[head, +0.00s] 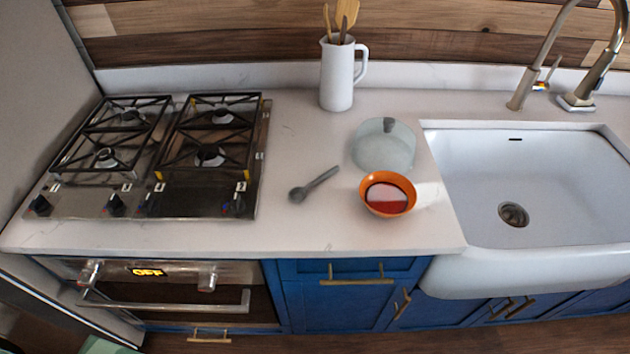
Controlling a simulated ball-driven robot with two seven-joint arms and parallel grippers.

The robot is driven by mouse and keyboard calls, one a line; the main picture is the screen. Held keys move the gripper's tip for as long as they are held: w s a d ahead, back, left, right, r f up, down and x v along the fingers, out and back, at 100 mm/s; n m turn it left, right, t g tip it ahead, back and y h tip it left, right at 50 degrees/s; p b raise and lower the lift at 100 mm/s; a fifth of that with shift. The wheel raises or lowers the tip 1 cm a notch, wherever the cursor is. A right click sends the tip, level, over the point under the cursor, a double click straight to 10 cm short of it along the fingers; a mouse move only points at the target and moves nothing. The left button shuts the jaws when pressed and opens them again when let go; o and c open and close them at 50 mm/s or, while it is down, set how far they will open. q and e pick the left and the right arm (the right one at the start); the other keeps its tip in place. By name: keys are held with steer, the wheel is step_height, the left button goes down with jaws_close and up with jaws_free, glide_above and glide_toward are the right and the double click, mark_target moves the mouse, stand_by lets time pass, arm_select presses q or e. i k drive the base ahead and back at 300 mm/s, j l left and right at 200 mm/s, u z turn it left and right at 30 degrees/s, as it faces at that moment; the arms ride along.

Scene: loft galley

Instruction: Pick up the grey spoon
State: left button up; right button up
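The grey spoon (314,184) lies flat on the white countertop (290,226), between the stove and an orange bowl. Its bowl end points to the lower left and its handle to the upper right. It is unobstructed, and nothing touches it. Neither of my grippers is in the head view.
The orange bowl (388,194) with red contents stands just right of the spoon. A white pitcher (338,74) with utensils stands at the back. The gas stove (158,150) is left, the white sink (530,180) right.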

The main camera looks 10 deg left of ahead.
mark_target(297, 194)
steer(key=k+j+z, duration=0.15)
steer(key=j+z, duration=0.2)
steer(key=k+j+z, duration=0.15)
steer(key=j+z, duration=0.2)
